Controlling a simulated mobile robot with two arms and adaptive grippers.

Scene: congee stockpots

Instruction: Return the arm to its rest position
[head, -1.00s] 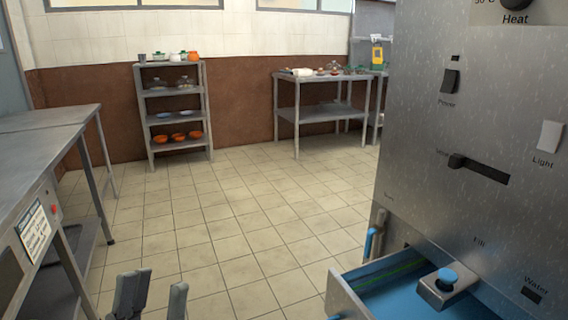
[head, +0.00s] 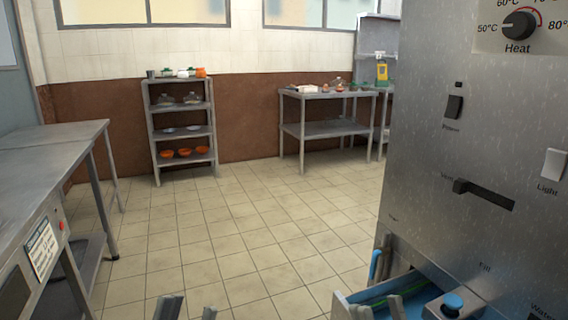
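My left gripper (head: 188,309) shows only as two grey fingertips at the bottom edge of the head view. They stand apart with floor visible between them, so it is open and empty. My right gripper (head: 379,311) also shows as two fingertips at the bottom edge, in front of the open drawer's near corner. They are apart, with nothing seen between them. The rest of both arms is out of view.
A large steel cabinet (head: 440,150) with a heat knob (head: 519,25) fills the right side. Its blue-lined drawer (head: 345,303) is pulled out low. A steel table (head: 50,150) stands at left. A shelf rack (head: 153,128) and table (head: 302,130) stand behind open tiled floor (head: 230,225).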

